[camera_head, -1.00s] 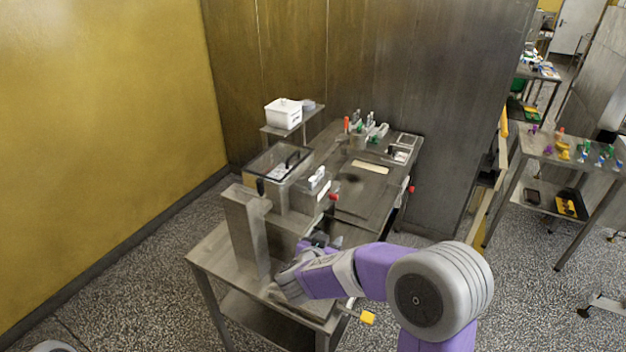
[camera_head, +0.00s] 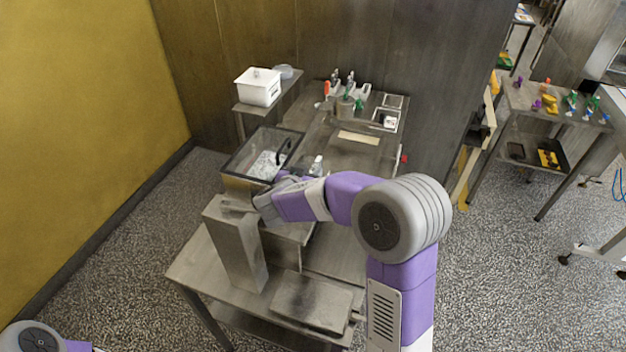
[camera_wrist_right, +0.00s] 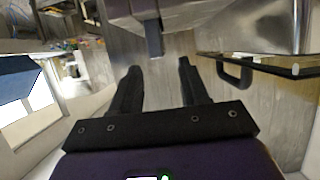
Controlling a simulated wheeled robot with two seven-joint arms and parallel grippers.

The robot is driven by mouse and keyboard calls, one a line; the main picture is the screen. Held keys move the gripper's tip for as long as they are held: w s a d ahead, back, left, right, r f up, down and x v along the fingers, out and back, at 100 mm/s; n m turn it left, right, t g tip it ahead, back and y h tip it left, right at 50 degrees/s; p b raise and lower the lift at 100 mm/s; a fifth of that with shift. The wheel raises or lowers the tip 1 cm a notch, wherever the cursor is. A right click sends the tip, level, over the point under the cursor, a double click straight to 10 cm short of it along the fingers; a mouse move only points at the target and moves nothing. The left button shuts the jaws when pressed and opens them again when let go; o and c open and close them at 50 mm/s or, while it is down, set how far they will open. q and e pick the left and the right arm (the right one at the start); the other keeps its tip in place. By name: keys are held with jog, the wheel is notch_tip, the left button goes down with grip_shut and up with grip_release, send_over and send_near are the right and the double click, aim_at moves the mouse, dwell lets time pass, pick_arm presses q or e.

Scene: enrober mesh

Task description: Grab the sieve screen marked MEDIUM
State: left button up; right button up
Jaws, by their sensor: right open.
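No sieve screen can be made out for sure, and no MEDIUM marking is readable in either view. My right gripper is largely hidden behind its own wrist in the head view, beside the steel machine with a clear-lidded box (camera_head: 236,165). In the right wrist view, the two black fingers of my right gripper (camera_wrist_right: 159,66) are apart with nothing between them. A small grey tab (camera_wrist_right: 155,42) on a grey housing lies just beyond the fingertips. My left gripper is out of view; only part of my left arm shows at the lower left.
The lid's black handle (camera_wrist_right: 236,74) shows right of the fingers. A white tub (camera_head: 258,86) stands on a small side stand. A pot (camera_head: 345,107) and several tools sit at the back of the steel table. Floor is clear left of the table.

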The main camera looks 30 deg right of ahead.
aim_at(312, 170)
jog(key=x, duration=0.6)
jog(key=shift+f, duration=0.5)
jog(key=shift+s, duration=0.15)
jog(key=shift+c, duration=0.7)
grip_shut()
